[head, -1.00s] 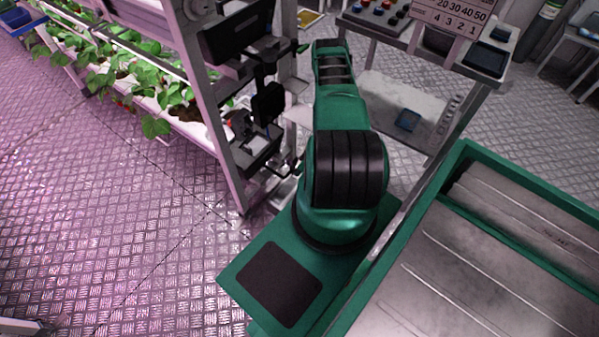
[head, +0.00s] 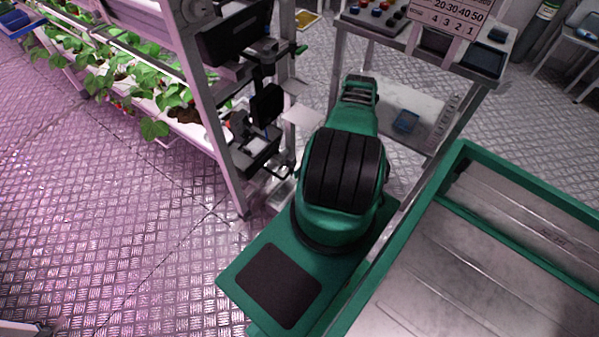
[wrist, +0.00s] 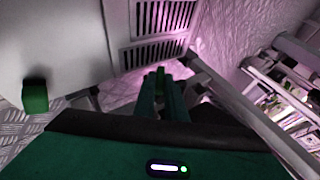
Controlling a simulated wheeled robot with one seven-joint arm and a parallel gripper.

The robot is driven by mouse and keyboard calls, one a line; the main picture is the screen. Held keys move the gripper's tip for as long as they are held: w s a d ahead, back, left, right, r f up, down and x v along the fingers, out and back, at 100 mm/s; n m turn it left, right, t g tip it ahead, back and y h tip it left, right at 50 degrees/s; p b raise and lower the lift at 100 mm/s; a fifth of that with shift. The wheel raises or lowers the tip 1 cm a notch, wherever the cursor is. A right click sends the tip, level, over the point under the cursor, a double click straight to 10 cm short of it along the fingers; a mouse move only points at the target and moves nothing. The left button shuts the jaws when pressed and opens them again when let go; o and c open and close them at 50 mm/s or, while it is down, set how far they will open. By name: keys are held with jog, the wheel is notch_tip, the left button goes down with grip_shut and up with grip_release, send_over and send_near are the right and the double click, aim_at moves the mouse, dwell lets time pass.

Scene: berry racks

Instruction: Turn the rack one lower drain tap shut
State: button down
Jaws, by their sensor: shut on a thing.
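A second green block (wrist: 35,97) stands at the left, apart from the fingers, against a pale panel. In the head view my gripper and the tap are hidden behind the arm and the rack. The plant rack (head: 217,130) stands left of my arm.
Black boxes and fittings (head: 262,105) hang on the rack's end near my arm. A grey bench (head: 390,100) with a switch panel stands behind. Slatted vents (wrist: 155,50) and a sloping rail (wrist: 240,105) lie beyond my fingers. Patterned floor (head: 120,235) is free at left.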

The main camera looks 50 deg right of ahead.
jog(key=shift+d+f+m+y, duration=0.3)
jog(key=shift+d+y, duration=0.1)
jog(key=shift+y, duration=0.4)
jog(key=c, duration=1.8)
grip_release()
jog(key=shift+a+r, duration=0.1)
